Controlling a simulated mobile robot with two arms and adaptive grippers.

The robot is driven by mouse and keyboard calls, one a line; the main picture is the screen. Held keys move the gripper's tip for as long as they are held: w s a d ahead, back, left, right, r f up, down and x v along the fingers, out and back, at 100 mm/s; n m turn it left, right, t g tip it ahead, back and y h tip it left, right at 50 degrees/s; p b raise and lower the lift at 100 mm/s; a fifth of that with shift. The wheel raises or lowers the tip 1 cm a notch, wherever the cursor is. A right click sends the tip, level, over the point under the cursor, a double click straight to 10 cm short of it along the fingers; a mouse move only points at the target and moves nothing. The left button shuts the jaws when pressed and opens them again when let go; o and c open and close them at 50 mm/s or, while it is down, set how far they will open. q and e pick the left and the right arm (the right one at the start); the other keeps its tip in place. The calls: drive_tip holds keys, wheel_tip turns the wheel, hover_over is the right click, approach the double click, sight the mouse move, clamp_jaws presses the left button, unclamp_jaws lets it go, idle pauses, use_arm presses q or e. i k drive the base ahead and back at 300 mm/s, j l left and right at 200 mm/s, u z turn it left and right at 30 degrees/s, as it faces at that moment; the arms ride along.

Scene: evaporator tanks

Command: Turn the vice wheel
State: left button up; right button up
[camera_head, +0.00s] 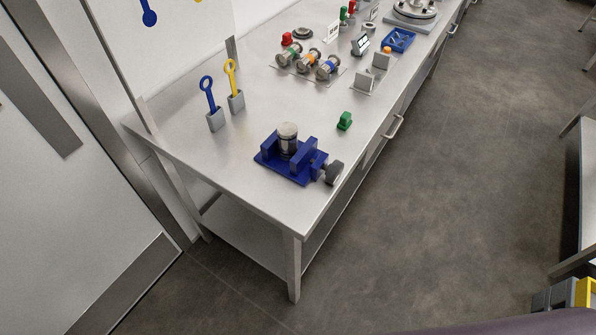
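A blue vice (289,162) stands on the metal table, near the table's near end. Its dark grey wheel (333,172) sits on the right side of the vice, close to the table's right edge. A grey metal cylinder (288,138) stands upright between the blue jaws; whether both jaws touch it I cannot tell. Neither of my grippers is in view.
The metal table (240,180) has a blue and a yellow tool in grey holders (216,120), a green block (345,120), several valve pieces (310,62) and a blue tray (399,39). Grey floor (450,170) to the table's right is open. A door is at left.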

sight(333, 171)
drive_tip(key=l+u, duration=0.1)
drive_tip(key=u, duration=0.4)
drive_tip(key=l+u, duration=0.1)
drive_tip(key=u, duration=0.35)
drive_tip(key=l+u, duration=0.1)
drive_tip(key=u, duration=0.4)
drive_tip(key=l+u, duration=0.15)
drive_tip(key=u, duration=0.3)
drive_tip(key=k+l+u, duration=0.15)
drive_tip(key=l+u, duration=0.3)
drive_tip(key=k+l+u, duration=0.25)
drive_tip(key=u, duration=0.25)
drive_tip(key=k+l+u, duration=0.3)
drive_tip(key=u, duration=0.15)
drive_tip(key=k+l+u, duration=0.25)
drive_tip(key=u, duration=0.25)
drive_tip(key=k, duration=0.1)
